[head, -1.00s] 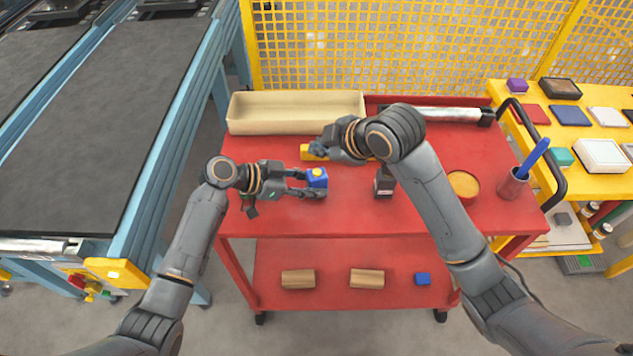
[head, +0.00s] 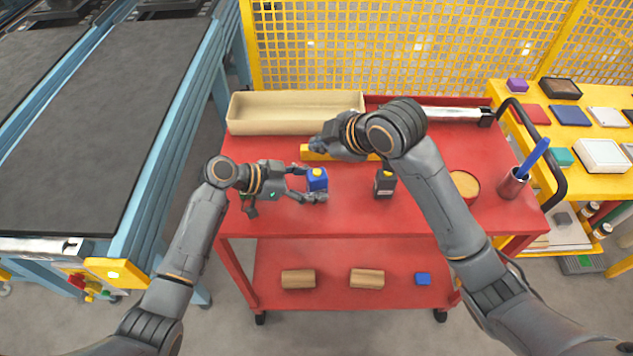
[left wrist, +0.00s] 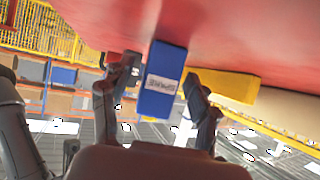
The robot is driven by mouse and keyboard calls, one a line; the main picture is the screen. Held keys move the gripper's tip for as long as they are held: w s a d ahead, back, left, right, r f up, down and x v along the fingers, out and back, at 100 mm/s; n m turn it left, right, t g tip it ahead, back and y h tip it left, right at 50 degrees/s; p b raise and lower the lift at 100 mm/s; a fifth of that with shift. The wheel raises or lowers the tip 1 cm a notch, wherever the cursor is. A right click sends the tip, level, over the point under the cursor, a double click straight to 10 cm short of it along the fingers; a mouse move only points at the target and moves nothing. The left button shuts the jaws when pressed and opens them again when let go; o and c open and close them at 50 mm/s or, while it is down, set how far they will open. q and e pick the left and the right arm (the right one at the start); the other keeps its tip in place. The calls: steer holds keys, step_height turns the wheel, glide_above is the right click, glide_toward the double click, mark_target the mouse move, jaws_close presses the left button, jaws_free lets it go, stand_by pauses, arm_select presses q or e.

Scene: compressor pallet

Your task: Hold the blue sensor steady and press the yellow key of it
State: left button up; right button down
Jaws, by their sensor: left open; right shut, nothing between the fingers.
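The blue sensor (head: 317,181) stands upright on the red cart top, its yellow key (head: 318,173) on its upper face. My left gripper (head: 309,183) is open, with its fingers on either side of the sensor. In the left wrist view the blue sensor (left wrist: 162,85) shows a white label between the two open fingers (left wrist: 158,98), with gaps beside it. My right gripper (head: 318,146) is shut and empty, above and behind the sensor near a yellow bar (head: 310,154). Its fingertips are small and partly hidden in the head view.
A black device with a yellow top (head: 385,184) stands right of the sensor. A beige tray (head: 296,128) lies behind. A round red container (head: 464,186) and a red cup with a blue pen (head: 513,183) stand at right. The cart's front middle is clear.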

arm_select(q)
steer(key=shift+a, duration=0.1)
steer(key=v, duration=1.1)
steer(key=shift+s+a+r, duration=0.15)
steer(key=shift+a, duration=0.2)
